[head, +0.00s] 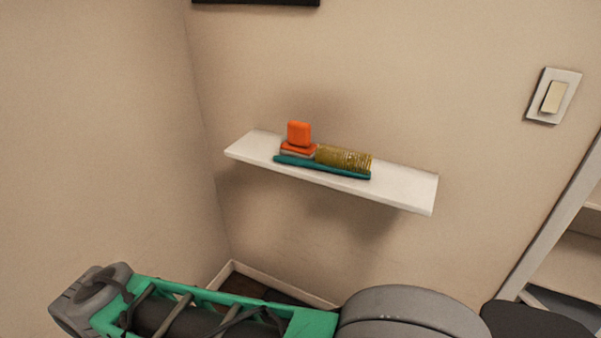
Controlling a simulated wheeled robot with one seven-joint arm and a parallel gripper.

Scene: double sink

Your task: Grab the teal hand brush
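The teal hand brush (321,167) lies lengthwise along the front of a white wall shelf (405,190). Its long teal body shows at the front. An orange object (299,134) with a block-shaped top and a flatter base stands just behind the brush's left part. A yellowish-brown ribbed or bristly piece (343,157) lies directly behind the brush's right part; I cannot tell whether it belongs to the brush. My green and grey arm crosses the bottom of the head view, below the shelf. My gripper cannot be made out.
The shelf's right end is bare. Beige walls meet in a corner left of the shelf. A light switch (554,96) is on the wall at right. A white-framed opening or shelving unit (560,225) stands at the right edge. The space in front of the shelf is clear.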

